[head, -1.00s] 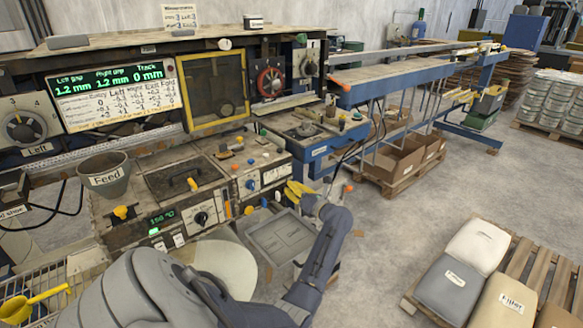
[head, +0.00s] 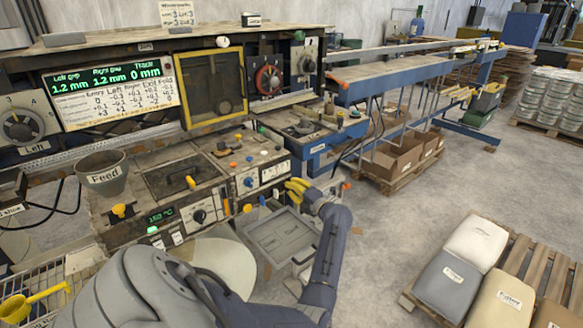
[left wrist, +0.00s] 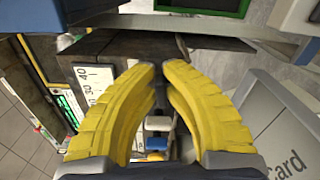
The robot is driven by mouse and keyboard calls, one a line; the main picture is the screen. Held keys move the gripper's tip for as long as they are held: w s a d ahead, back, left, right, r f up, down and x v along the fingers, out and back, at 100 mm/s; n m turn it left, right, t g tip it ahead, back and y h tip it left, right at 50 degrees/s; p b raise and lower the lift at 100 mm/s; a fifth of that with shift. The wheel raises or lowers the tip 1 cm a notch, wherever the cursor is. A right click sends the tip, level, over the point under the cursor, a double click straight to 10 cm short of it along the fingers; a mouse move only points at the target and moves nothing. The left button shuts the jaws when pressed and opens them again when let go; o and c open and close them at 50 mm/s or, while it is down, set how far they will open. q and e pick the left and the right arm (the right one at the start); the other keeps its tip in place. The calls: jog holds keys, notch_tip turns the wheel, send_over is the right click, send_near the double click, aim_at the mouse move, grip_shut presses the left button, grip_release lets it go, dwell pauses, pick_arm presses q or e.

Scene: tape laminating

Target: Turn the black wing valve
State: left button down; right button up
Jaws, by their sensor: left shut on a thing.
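My left gripper (head: 297,187) has yellow fingers and is at the front of the machine, to the right of the control panel in the head view. In the left wrist view, the fingertips (left wrist: 161,70) are close together, shut on a dark thin piece between them. This seems to be the black wing valve, mostly hidden by the fingers. Just beyond the tips is a dark block (left wrist: 125,50) with a white numbered scale (left wrist: 92,82) on its left. My right gripper is not in view.
A grey tray (head: 253,237) lies below the gripper. The front panel, with a black dial (head: 199,216), is to its left. A blue conveyor frame (head: 345,95) runs to the back right. A pallet (head: 545,265) with sacks stands at the right; floor between is clear.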

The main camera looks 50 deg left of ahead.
pick_arm(q)
jog(key=shift+m, duration=0.8)
jog(key=c, duration=1.5)
grip_release()
jog(key=shift+s+d+f, duration=0.1)
jog(key=shift+d, duration=5.85)
